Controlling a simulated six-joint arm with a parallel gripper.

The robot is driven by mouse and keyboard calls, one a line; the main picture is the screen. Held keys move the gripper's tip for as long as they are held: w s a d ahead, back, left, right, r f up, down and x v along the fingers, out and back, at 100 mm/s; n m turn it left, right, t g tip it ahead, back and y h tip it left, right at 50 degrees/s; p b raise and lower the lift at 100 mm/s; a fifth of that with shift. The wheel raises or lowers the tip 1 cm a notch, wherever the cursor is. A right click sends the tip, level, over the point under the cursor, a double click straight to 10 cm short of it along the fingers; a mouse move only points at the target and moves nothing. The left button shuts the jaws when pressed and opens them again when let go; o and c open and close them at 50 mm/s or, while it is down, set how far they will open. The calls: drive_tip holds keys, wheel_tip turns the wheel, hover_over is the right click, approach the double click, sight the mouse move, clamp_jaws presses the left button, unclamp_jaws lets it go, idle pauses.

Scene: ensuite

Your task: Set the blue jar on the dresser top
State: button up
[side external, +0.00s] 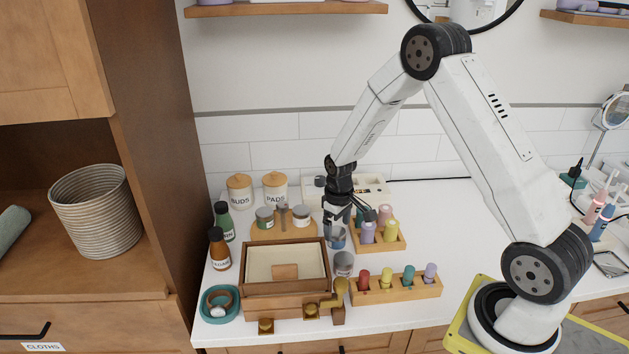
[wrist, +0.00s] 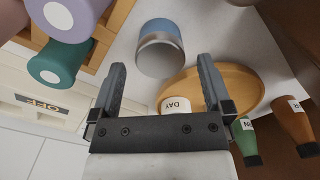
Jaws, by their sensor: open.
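The blue jar (side external: 338,239) stands on the white counter, just behind and right of the small wooden dresser. In the wrist view the blue jar (wrist: 160,38) is a blue cylinder with a grey metallic band, beyond the fingertips and roughly in line with the gap between them.
A wooden rack (side external: 384,246) with purple and yellow bottles stands close right of the jar. A round wooden board (side external: 262,233) with jars lies left. A front rack (side external: 395,292) holds several bottles. Clear counter lies farther right.

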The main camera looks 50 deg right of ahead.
sight(337, 232)
wheel_tip(337, 232, up, 9)
idle(0.5)
drive_tip(key=shift+a, duration=0.1)
idle(0.4)
drive_tip(key=s+a+r+t, duration=0.2)
drive_tip(key=s+a, duration=1)
drive_tip(key=s, duration=0.1)
drive_tip(key=shift+s+a+r+t, duration=0.15)
drive_tip(key=shift+s+r+t, duration=0.1)
drive_tip(key=shift+s+t, duration=0.1)
